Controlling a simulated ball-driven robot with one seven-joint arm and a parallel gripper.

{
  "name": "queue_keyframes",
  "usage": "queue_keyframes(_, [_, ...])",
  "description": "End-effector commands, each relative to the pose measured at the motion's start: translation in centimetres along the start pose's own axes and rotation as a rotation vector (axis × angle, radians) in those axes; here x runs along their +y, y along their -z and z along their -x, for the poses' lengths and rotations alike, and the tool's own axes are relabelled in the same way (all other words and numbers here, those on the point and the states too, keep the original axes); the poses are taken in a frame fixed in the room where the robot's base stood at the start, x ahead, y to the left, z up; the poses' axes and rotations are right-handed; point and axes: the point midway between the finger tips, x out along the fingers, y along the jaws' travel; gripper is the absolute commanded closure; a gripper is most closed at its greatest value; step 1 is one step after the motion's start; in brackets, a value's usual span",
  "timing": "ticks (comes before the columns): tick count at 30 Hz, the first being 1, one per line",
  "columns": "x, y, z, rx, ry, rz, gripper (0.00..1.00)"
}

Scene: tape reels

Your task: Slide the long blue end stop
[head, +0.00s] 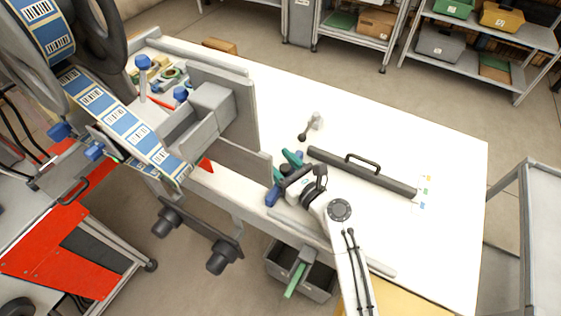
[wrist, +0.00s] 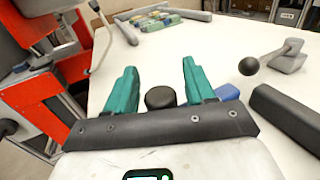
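The long blue end stop (head: 272,197) lies across the near left part of the white table, and its far end shows just past my gripper. In the wrist view a piece of it (wrist: 227,92) shows beside the right finger; most of its length is hidden by my gripper. A round black knob (wrist: 160,97) stands between my fingers, seemingly on the stop. My gripper (wrist: 159,78) has two teal fingers, spread apart, with a gap visible on each side of the knob. In the head view my gripper (head: 284,165) is over the middle of the stop.
A long dark bar with a handle (head: 362,171) lies on the white table (head: 440,160) to the right. A grey lever with a black ball (head: 314,122) stands behind. The grey machine (head: 210,110) with a label tape is at left. The table's right side is mostly clear.

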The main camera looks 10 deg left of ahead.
Motion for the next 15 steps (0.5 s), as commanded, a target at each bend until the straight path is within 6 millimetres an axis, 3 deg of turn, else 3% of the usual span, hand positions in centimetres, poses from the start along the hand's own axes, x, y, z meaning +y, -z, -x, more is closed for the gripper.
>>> queue_keyframes(2, [0.01, 0.0, 0.01, 0.0, 0.0, 0.0, 0.53])
queue_keyframes(15, [0.0, -0.08, 0.0, -0.001, 0.0, 0.001, 0.95])
